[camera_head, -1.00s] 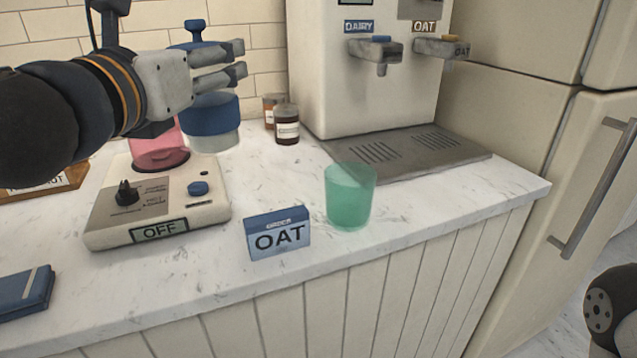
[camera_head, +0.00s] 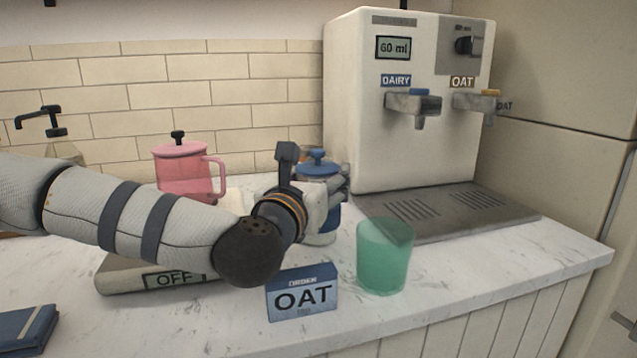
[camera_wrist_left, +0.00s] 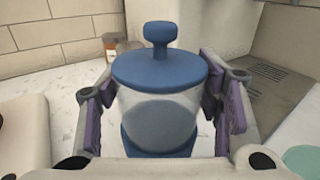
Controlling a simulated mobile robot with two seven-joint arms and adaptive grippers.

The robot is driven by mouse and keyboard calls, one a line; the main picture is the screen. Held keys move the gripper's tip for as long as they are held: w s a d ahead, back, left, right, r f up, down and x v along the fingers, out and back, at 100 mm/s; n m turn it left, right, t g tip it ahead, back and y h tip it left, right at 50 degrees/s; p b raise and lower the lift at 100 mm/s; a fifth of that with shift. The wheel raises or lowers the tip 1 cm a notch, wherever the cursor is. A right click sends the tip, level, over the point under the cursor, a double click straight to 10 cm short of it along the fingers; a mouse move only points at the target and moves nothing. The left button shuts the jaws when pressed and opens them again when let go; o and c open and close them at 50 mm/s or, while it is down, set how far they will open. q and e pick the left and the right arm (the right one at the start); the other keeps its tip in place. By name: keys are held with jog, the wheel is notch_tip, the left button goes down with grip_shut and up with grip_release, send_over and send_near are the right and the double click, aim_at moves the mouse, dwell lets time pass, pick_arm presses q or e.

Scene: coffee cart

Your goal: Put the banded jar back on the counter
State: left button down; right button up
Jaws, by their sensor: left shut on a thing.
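The banded jar (camera_head: 319,167) has a blue lid with a knob, a clear body and a blue band. It stands upright, low over or on the counter (camera_head: 440,285); I cannot tell whether its base touches. My left gripper (camera_head: 340,185) is around it from the left, partly hiding it in the head view. In the left wrist view the jar (camera_wrist_left: 160,105) sits between the purple-padded fingers of my left gripper (camera_wrist_left: 165,108), which is shut on it. My right gripper is not in view.
A green cup (camera_head: 384,258) and an OAT order card (camera_head: 302,296) stand in front of the jar. A milk dispenser (camera_head: 400,150) with a drip tray (camera_head: 470,212) is on the right. A pink pitcher (camera_head: 185,172) and a warmer marked OFF (camera_head: 150,278) are on the left.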

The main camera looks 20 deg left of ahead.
pick_arm(q)
jog(key=shift+f, duration=0.3)
jog(key=c, duration=0.5)
grip_release()
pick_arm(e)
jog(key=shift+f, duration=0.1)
pick_arm(q)
jog(key=shift+r, duration=0.15)
jog(key=shift+s+r, duration=0.1)
jog(key=shift+s, duration=0.15)
jog(key=s+p, duration=0.4)
jog(key=s, duration=0.7)
jog(key=shift+s, duration=0.35)
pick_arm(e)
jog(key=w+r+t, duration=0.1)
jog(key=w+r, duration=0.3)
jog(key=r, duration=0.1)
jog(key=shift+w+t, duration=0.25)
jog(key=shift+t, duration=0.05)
